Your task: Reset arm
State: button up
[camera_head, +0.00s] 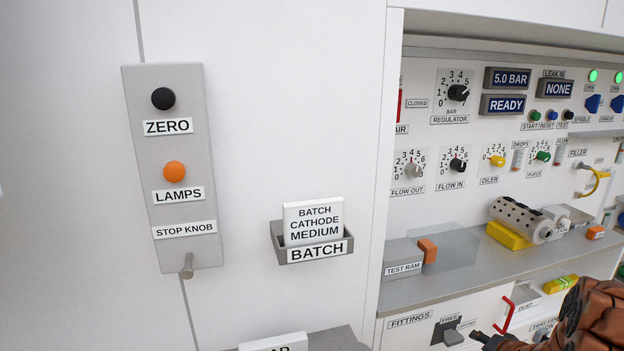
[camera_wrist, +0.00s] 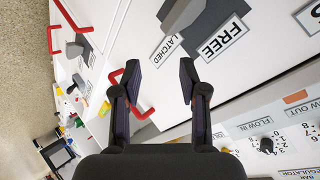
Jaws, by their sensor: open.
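My gripper (camera_wrist: 160,80) is open and empty in the wrist view, with its two dark fingers apart. Beyond the fingers is a white panel with a FREE label (camera_wrist: 222,37), a LATCHED label (camera_wrist: 168,50) and a dark grey latch part (camera_wrist: 205,15). In the head view my brown arm (camera_head: 590,318) is at the lower right.
Red handles (camera_head: 507,315) stick out of the drawer fronts near my arm. Above is a grey counter (camera_head: 440,285) with a test ram (camera_head: 404,257) and a perforated cylinder (camera_head: 520,217). At left are a knob panel (camera_head: 190,120) and a BATCH card holder (camera_head: 345,243).

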jog(key=s+a+r+n+g+h, duration=0.35)
jog(key=s+a+r+g, duration=0.35)
jog(key=s+a+r, duration=0.6)
jog(key=s+a+r+n+g+y, duration=0.1)
jog(key=s+a+r+n+g, duration=0.15)
jog(key=s+a, duration=0.55)
jog(key=s+a+r+n+g+y, duration=0.25)
jog(key=s+a, duration=0.25)
jog(key=s, duration=0.6)
jog(key=s+a+r+n+g, duration=0.1)
jog(key=s+a+r, duration=0.2)
jog(key=s+a, duration=0.5)
notch_tip(320, 180, up, 15)
jog(key=s+d+p, duration=0.1)
jog(key=s+p, duration=0.1)
jog(key=p, duration=1.1)
jog(key=shift+p, duration=0.4)
jog(key=shift+d, duration=0.1)
